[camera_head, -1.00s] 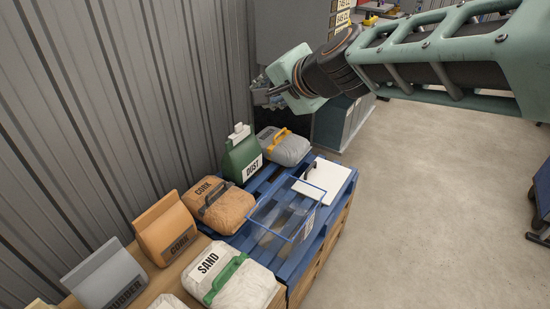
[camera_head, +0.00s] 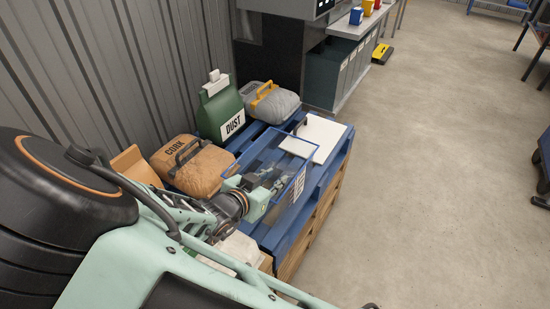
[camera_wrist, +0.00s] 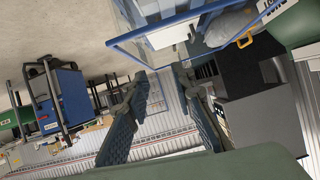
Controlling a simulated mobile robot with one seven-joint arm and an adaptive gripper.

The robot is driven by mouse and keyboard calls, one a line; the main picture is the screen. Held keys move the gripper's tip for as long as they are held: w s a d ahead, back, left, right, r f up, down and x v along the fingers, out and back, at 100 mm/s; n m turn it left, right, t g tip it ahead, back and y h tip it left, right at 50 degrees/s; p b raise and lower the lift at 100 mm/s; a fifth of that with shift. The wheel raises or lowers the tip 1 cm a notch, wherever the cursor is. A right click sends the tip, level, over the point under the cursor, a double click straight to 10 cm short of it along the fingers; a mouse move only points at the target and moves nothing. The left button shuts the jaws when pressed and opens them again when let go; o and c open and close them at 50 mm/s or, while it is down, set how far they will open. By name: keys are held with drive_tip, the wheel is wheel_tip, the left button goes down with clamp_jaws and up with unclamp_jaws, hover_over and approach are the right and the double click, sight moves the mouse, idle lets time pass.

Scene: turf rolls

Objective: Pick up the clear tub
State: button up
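The clear tub (camera_head: 292,163) has see-through walls, a blue rim and a white label on its right side. It stands on a blue pallet (camera_head: 318,188). My gripper (camera_head: 266,184) overlaps the tub's near left part in the head view; I cannot tell there whether it touches. In the wrist view, the tub's blue rim and clear wall (camera_wrist: 150,42) lie at the top, beyond my fingertips. My gripper (camera_wrist: 160,82) also shows there with its two dark fingers apart and nothing between them.
A brown CORK bag (camera_head: 207,168), a green DUST bag (camera_head: 218,112) and a grey bag with a yellow handle (camera_head: 272,103) stand left of and behind the tub. A white lidded item (camera_head: 322,135) lies just behind it. Floor (camera_head: 420,150) is clear to the right.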

sight(298, 173)
drive_tip(key=shift+h, duration=0.5)
drive_tip(key=b+x, duration=0.2)
drive_tip(key=x, duration=0.2)
drive_tip(key=s+d+b+x, duration=0.1)
drive_tip(key=b+x, duration=0.2)
drive_tip(key=f+b+x, duration=0.1)
drive_tip(key=b+x, duration=0.1)
drive_tip(key=x, duration=0.2)
drive_tip(key=shift+s+d+f, duration=0.1)
drive_tip(key=shift+s+d, duration=0.05)
drive_tip(key=shift+d, duration=0.3)
drive_tip(key=shift+c, duration=0.6)
clamp_jaws()
